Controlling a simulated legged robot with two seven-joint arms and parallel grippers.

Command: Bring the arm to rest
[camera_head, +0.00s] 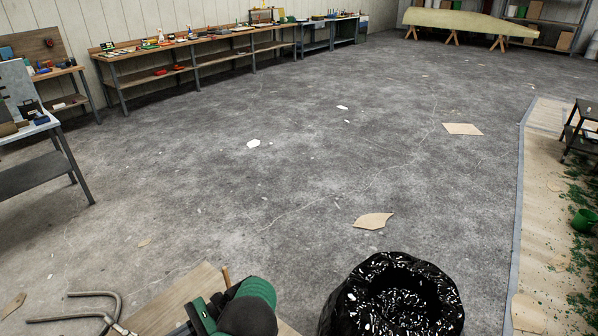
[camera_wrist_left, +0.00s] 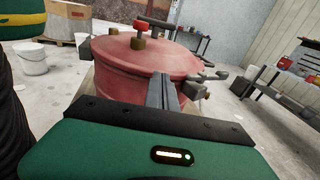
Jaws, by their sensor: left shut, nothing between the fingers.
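My left gripper (camera_wrist_left: 162,92) shows in the left wrist view, with its green and black housing along the bottom. Its fingers are together and hold nothing. A red round pot (camera_wrist_left: 120,85) with a lid and clamps stands beyond the fingers; I cannot tell the gap between them. In the head view I make out neither gripper, and my right gripper is in no view.
A workbench (camera_head: 185,50) lines the back wall. Cardboard scraps (camera_head: 373,221) lie on the floor, whose middle is mostly clear.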

